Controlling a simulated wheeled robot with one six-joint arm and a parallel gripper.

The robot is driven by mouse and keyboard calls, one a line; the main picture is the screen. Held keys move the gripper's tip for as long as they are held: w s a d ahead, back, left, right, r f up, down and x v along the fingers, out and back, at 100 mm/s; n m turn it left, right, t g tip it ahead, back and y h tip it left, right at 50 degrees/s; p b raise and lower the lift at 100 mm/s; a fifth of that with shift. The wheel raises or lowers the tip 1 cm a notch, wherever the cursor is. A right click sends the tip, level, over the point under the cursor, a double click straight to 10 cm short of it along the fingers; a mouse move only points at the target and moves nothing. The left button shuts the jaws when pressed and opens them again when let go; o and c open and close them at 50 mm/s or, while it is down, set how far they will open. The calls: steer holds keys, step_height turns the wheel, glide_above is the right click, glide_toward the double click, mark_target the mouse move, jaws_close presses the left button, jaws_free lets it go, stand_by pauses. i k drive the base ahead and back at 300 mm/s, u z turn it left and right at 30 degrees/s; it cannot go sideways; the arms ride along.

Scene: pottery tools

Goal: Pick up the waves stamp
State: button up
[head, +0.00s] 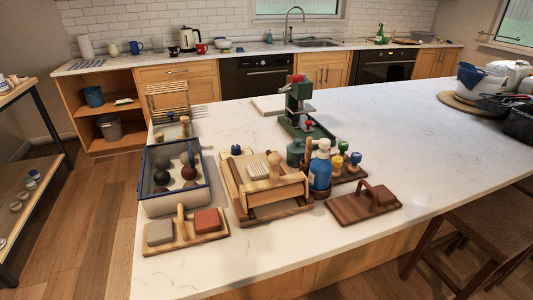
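My gripper is not in view. Several small knobbed stamps stand on a dark wooden stand right of the blue bottle: a yellow-topped one (337,161), a green-topped one (343,147) and a blue-topped one (355,159). No wave pattern can be made out on any of them, so I cannot tell which is the waves stamp. A wooden tray (232,197) left of the bottle holds a pale ribbed block (259,171), a dark blue knob (236,149) and a wooden roller-like piece (276,190).
A blue bottle (320,172) stands close beside the stamps. A green press (299,103) stands behind. A brown handled block (365,206) lies in front. A blue-rimmed bin (150,208) with round objects and a block board (184,240) are left.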

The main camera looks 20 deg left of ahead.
mark_target(343, 145)
steer(key=u, duration=0.2)
steer(key=i, duration=1)
